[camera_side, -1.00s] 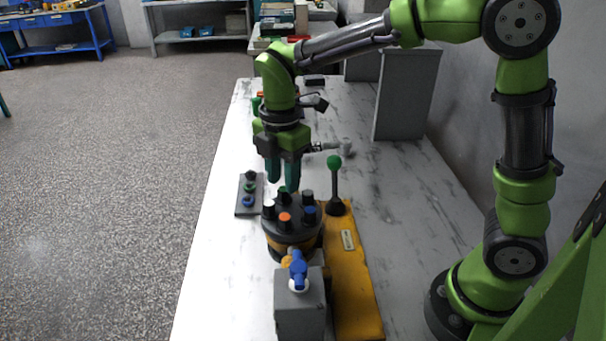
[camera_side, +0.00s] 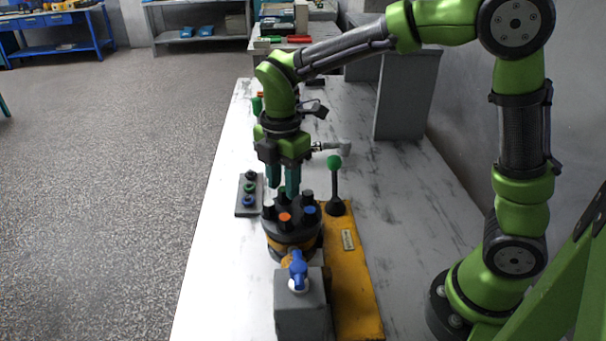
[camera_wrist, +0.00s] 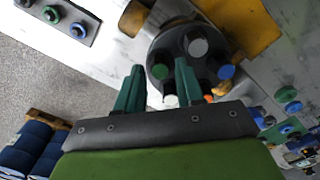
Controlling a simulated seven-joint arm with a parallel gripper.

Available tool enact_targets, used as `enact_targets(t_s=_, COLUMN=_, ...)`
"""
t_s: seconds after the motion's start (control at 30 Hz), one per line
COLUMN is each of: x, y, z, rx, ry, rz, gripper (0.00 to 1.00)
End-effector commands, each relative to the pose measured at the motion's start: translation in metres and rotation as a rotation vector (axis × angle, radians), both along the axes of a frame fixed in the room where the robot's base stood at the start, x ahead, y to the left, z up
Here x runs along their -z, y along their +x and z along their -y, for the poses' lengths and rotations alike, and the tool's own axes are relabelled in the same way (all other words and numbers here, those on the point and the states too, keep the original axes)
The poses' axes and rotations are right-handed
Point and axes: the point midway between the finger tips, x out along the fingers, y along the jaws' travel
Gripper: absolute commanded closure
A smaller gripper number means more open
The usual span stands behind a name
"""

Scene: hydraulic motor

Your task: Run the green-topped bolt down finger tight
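The round dark motor head (camera_side: 291,232) carries a ring of bolts with coloured tops. I make out white (camera_side: 268,207), orange (camera_side: 285,218), blue (camera_side: 309,211) and grey (camera_side: 307,197) tops. I cannot clearly make out the green-topped bolt; the far side of the ring is partly hidden by my fingers. My gripper (camera_side: 284,190) is above that far side, pointing down. In the wrist view its two teal fingers (camera_wrist: 160,68) are apart, with the dark motor head (camera_wrist: 186,75) beyond them. I see nothing held between them.
A dark plate (camera_side: 246,209) with several coloured ring-shaped parts lies left of the motor. A green-knobbed lever (camera_side: 335,163) stands on the yellow base (camera_side: 350,275) to the right. A blue-handled valve (camera_side: 298,268) sits on a grey block (camera_side: 301,310) in front.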

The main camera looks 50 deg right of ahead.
Motion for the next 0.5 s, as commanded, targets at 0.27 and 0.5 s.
enact_targets(t_s=0.27, x=0.0063, y=0.0000, z=0.0001, rx=0.000, ry=0.000, rz=-0.001, gripper=0.63)
enact_targets(t_s=0.5, x=0.0111, y=-0.0002, z=0.0001, rx=0.001, ry=0.000, rz=-0.002, gripper=0.63)
